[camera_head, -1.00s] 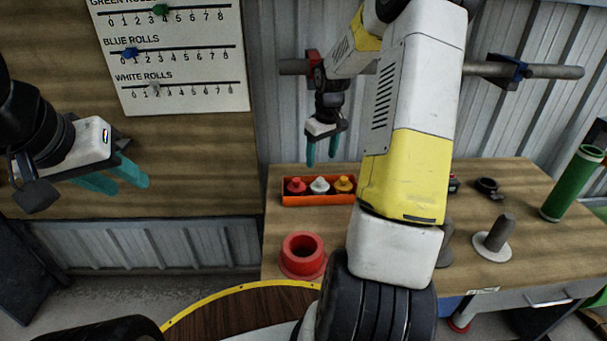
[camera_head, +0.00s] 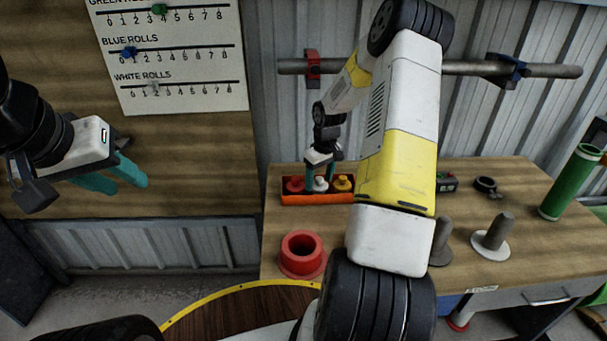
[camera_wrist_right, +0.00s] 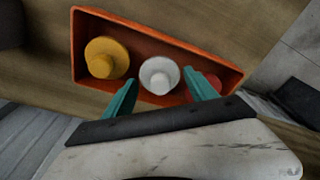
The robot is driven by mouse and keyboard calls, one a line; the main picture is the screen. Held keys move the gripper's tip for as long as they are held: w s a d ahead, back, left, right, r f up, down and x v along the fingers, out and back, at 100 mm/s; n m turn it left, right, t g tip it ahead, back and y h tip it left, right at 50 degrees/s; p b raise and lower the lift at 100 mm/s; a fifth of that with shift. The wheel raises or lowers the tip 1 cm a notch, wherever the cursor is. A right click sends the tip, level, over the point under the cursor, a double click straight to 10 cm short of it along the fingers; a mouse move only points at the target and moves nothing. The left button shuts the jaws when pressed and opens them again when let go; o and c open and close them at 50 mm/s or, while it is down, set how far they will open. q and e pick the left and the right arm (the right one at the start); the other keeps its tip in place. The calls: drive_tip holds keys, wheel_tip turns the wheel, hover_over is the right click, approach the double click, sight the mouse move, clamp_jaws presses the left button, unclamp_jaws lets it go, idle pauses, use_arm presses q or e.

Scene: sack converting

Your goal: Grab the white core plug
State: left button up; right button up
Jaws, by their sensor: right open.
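The white core plug (camera_head: 320,184) stands in an orange tray (camera_head: 318,200) between a red plug (camera_head: 295,184) and a yellow plug (camera_head: 343,183). In the right wrist view the white plug (camera_wrist_right: 159,75) lies between and just beyond the teal fingertips of my right gripper (camera_wrist_right: 156,85). That gripper is open, with a finger on either side of the plug; contact cannot be told. In the head view my right gripper (camera_head: 321,178) is down at the tray and partly covers the plugs. My left gripper (camera_head: 122,180) is open and empty at the far left, away from the tray.
A red flanged ring (camera_head: 302,254) stands on the bench in front of the tray. Grey posts on discs (camera_head: 494,238), a black ring (camera_head: 487,186) and a green roll (camera_head: 571,182) are to the right. A pipe (camera_head: 550,70) runs along the wall behind.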

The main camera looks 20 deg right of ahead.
drive_tip(key=c, duration=1.1)
drive_tip(key=shift+c, duration=0.2)
drive_tip(key=shift+r, duration=0.2)
